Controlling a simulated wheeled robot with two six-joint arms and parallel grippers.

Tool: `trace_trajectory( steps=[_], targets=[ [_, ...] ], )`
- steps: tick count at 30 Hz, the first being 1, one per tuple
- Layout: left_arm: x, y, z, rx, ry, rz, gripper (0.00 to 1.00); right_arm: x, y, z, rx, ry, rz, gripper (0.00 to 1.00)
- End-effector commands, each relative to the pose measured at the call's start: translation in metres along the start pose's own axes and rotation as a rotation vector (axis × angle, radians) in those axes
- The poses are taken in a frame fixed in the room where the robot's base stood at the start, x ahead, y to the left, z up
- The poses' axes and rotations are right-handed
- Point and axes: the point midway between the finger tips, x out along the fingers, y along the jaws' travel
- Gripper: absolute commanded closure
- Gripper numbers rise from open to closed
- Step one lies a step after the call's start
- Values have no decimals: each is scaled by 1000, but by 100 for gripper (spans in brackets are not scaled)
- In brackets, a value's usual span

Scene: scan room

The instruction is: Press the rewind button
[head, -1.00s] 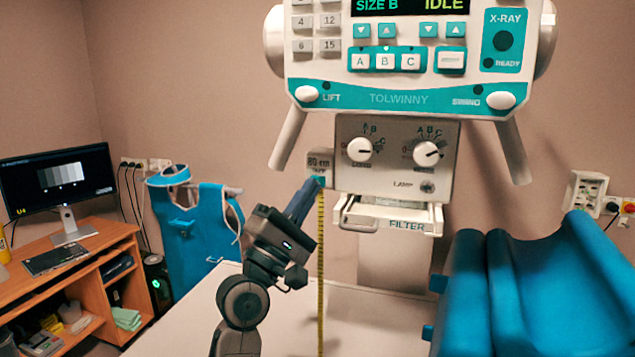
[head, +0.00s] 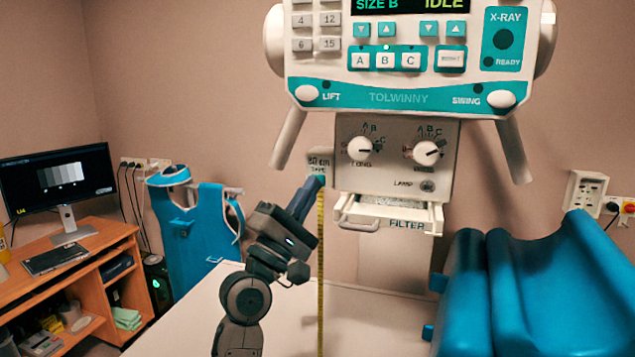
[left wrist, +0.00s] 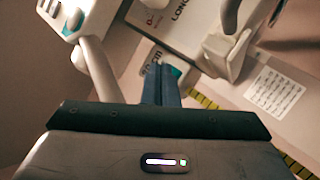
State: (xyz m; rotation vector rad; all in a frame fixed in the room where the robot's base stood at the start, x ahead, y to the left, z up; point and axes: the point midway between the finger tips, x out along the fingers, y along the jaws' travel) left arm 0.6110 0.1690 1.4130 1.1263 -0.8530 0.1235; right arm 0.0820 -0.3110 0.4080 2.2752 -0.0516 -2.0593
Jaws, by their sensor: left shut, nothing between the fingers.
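A small grey tape box (head: 319,158) marked "80 cm TAPE" is on the left side of the X-ray head. A yellow tape (head: 320,260) hangs out of it to the table. A small teal button shows at the box's lower edge in the left wrist view (left wrist: 175,72); I cannot read a rewind label on it. My left gripper (head: 317,182) is shut and empty, its blue-grey fingers pointing up at the button. The fingertips (left wrist: 160,74) overlap the box beside the button, partly hiding both; I cannot tell if they touch it. My right gripper is not in view.
The X-ray head's control panel (head: 403,98) hangs above, with a handle (head: 288,137) left of the tape box. The filter tray (head: 388,212) sticks out right of the tape. A white table (head: 375,320) lies below. Blue cushions (head: 550,285) stand at right.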

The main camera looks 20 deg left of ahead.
Motion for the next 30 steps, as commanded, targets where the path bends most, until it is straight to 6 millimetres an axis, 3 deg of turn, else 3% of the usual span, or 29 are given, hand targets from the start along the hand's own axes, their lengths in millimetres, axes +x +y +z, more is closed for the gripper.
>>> trace_trajectory(
  steps=[30],
  targets=[
    [6,-4,-4,1,-1,1,100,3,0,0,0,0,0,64]
  ],
)
